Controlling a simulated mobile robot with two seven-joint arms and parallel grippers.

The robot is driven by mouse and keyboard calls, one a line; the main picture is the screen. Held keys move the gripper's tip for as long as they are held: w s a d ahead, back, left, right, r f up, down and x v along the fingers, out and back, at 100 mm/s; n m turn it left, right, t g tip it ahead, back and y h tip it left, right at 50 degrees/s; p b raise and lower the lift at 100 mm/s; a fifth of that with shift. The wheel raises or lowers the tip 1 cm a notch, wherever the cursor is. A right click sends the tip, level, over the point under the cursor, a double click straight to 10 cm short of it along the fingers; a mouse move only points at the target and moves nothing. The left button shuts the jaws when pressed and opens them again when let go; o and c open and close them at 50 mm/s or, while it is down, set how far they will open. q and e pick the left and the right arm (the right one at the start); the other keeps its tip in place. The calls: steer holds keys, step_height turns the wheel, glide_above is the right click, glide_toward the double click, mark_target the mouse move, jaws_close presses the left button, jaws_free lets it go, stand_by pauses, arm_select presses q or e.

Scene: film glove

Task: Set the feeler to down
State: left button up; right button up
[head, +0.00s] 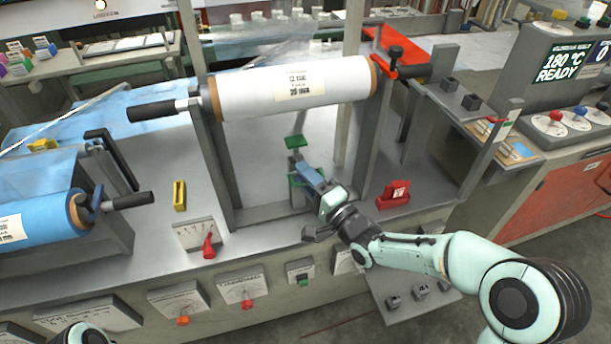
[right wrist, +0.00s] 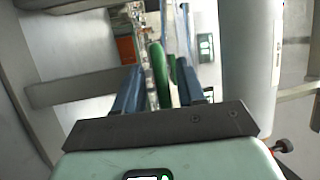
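A green lever-like part, which I take to be the feeler, has a flat green pad (head: 296,141) showing below the white roll in the head view. More green shows lower down beside my right gripper (head: 308,176). In the right wrist view a curved green piece (right wrist: 160,76) stands between the two blue fingers of my right gripper (right wrist: 160,88). The fingers are apart, with narrow gaps visible beside the green piece. My fingers and hand partly hide its lower part and mount. Only a rounded piece of my left arm shows at the bottom left; its gripper is out of frame.
A white film roll (head: 295,88) hangs between grey posts above my right gripper. A red block (head: 395,195) stands to the right, a yellow holder (head: 179,195) and red-knobbed lever (head: 209,245) to the left. A blue roll (head: 40,222) is at far left. Dials line the front panel.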

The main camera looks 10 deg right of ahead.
arm_select(q)
steer(key=shift+s+d+r+p, duration=0.25)
steer(key=shift+s+r+p, duration=0.2)
steer(key=shift+s, duration=0.2)
arm_select(e)
steer(key=v, duration=1.3)
steer(key=shift+s, duration=0.2)
steer(key=shift+d, duration=0.1)
step_height(320, 180, down, 19)
steer(key=s+n+g+h+p, duration=0.25)
steer(key=g+h+p, duration=0.25)
steer(key=g+p, duration=0.3)
arm_select(q)
step_height(320, 180, up, 14)
steer(key=s+g+p, duration=0.1)
steer(key=p, duration=0.5)
steer(key=shift+s+d+r+g+p, duration=0.2)
steer(key=shift+s+d+g+p, duration=0.15)
steer(key=shift+d+g, duration=0.1)
arm_select(e)
steer(key=s+a+f+n+g, duration=0.2)
steer(key=s+f+g, duration=0.3)
steer(key=s, duration=0.6)
steer(key=s+a+f+n+g, duration=0.3)
steer(key=s+a+f+g, duration=0.1)
steer(key=s, duration=0.7)
steer(key=shift+s+a+f+n+g, duration=0.2)
steer(key=shift+s+f+n+g, duration=0.2)
steer(key=shift+f+g, duration=0.55)
